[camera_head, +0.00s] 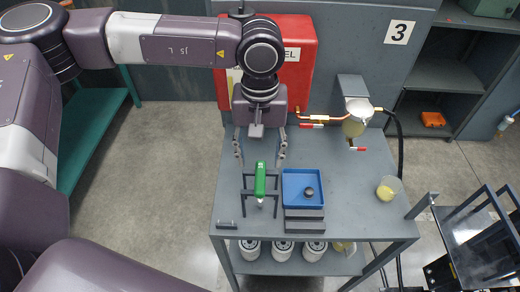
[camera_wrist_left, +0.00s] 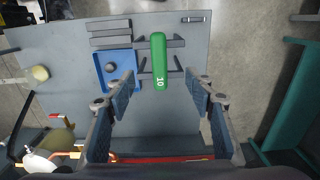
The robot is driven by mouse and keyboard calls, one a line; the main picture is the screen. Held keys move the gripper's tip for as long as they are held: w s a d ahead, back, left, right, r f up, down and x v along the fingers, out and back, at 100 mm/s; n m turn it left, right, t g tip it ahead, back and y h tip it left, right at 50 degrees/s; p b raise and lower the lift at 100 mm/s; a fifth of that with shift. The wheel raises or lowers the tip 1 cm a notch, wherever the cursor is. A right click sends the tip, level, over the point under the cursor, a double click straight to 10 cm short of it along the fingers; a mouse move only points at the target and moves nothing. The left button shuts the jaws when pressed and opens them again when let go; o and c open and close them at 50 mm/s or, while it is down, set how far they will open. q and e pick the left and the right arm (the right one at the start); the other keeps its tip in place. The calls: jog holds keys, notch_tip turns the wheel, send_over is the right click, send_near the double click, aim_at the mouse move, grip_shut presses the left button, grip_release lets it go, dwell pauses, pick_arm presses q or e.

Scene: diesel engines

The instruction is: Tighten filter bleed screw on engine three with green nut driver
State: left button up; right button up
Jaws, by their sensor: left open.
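The green nut driver (camera_head: 260,180) lies across a dark rack on the grey bench, its handle toward the back. In the left wrist view its green handle (camera_wrist_left: 159,58) bears the number 10. My left gripper (camera_head: 260,158) is open and empty, pointing down just behind the handle's end. In the left wrist view the open fingers (camera_wrist_left: 161,77) are spread to either side of the handle's end, not touching it. The filter (camera_head: 355,120), with a pale bowl and copper pipe, stands at the bench's back right, near the sign 3 (camera_head: 399,33). Its bleed screw is too small to make out. My right gripper is out of view.
A blue tray (camera_head: 290,199) holding a dark round part (camera_head: 309,192) sits right of the rack. A cup of yellowish liquid (camera_head: 388,189) stands at the bench's right. A red tank (camera_head: 294,70) stands behind. White canisters (camera_head: 283,250) stand on the lower shelf.

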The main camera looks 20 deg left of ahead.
aim_at(260, 176)
pick_arm(q)
notch_tip(260, 176, down, 2)
jog(key=shift+f+b, duration=0.1)
jog(key=shift+b, duration=0.3)
jog(key=shift+f+b, duration=0.85)
jog(key=shift+f, duration=0.1)
notch_tip(260, 176, down, 3)
jog(key=b, duration=0.3)
jog(key=shift+f, duration=0.1)
jog(key=shift+d+b, duration=0.1)
jog(key=shift+b, duration=0.25)
grip_shut()
